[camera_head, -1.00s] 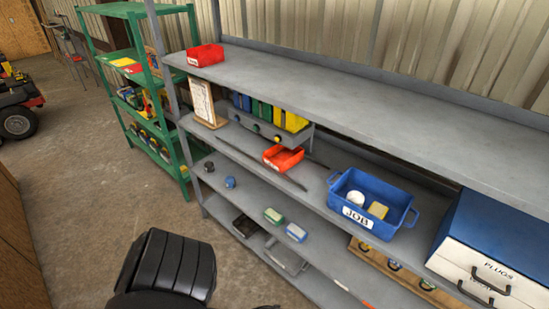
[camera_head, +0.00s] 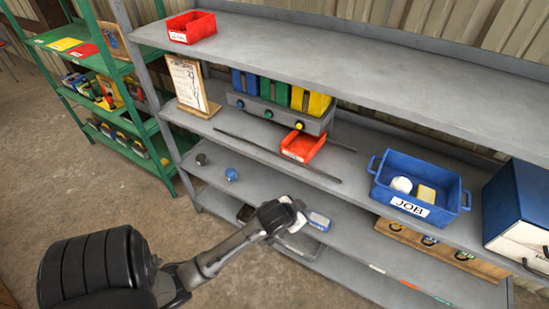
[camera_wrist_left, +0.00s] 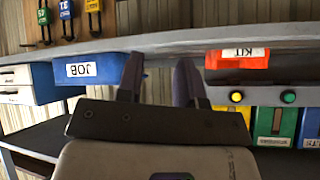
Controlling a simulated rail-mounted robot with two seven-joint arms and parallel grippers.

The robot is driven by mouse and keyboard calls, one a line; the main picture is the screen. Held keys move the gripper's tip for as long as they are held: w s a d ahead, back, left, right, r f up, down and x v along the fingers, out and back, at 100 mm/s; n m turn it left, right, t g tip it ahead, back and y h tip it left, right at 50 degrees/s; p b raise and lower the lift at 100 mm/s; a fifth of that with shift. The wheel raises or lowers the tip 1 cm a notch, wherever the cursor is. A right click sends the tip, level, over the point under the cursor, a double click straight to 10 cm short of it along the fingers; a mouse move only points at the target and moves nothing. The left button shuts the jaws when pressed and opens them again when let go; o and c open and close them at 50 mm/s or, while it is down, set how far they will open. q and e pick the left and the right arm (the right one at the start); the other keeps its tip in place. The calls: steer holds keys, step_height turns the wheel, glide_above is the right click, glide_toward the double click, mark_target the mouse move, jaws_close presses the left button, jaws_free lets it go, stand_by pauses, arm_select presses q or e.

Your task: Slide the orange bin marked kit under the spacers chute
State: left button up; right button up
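My right gripper is not in view.
A blue JOB bin (camera_head: 418,188) stands right of the orange bin. A dark rod (camera_head: 275,157) lies along the shelf before it. A clipboard (camera_head: 188,85) stands left of the chutes. A red bin (camera_head: 191,27) is on the top shelf. A blue-and-white cabinet (camera_head: 520,210) is at right.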

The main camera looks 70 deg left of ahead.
mark_target(309, 153)
arm_select(q)
steer(key=w+a+r+n+t+y, duration=0.1)
steer(key=w+a+r+n, duration=0.1)
steer(key=a, duration=0.6)
steer(key=w+a+r+n+t+y, duration=0.1)
steer(key=w+a, duration=0.3)
steer(key=a, duration=0.4)
steer(key=shift+w+r+n+t+y+b, duration=0.15)
steer(key=shift+r+n+t+y+b, duration=0.25)
steer(key=shift+n+t+y, duration=0.25)
steer(key=b+x, duration=0.1)
steer(key=x, duration=1.1)
steer(key=shift+x, duration=0.85)
steer(key=shift+c, duration=0.5)
jaws_close()
